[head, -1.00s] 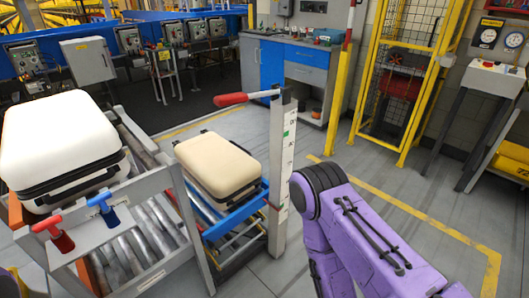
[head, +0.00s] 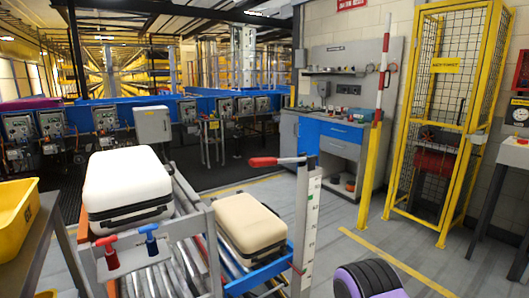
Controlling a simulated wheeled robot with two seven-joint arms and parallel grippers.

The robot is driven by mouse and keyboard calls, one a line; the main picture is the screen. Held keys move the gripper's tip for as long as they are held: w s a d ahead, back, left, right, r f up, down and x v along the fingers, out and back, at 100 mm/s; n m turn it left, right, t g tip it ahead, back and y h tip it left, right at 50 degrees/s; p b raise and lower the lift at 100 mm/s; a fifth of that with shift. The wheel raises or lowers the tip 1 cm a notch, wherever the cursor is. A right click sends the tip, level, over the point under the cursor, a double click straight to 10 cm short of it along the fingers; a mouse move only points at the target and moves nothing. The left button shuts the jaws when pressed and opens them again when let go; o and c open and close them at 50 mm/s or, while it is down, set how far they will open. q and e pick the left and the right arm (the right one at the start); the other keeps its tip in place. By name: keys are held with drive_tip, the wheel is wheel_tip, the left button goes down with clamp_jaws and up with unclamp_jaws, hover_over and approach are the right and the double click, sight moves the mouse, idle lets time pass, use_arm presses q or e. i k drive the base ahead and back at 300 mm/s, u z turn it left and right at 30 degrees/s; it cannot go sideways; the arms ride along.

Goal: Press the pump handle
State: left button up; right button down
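The pump handle (head: 277,161) is a lever with a red grip. It sticks out to the left from the top of a grey post (head: 307,220) with a marked white scale. The handle looks about level. Part of my purple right arm shows at the bottom right, right of the post and apart from the handle. Its gripper is out of view, and so is my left gripper.
A cream suitcase (head: 250,223) sits left of the post on a blue-edged carrier. A white suitcase (head: 127,187) sits on rollers further left. Red (head: 108,250) and blue (head: 150,238) handles stand on the front rail. A yellow bin (head: 14,215) is at far left.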

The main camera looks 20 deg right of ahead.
sight(262, 161)
drive_tip(key=z, duration=0.9)
drive_tip(key=i, duration=0.65)
drive_tip(key=u, duration=0.85)
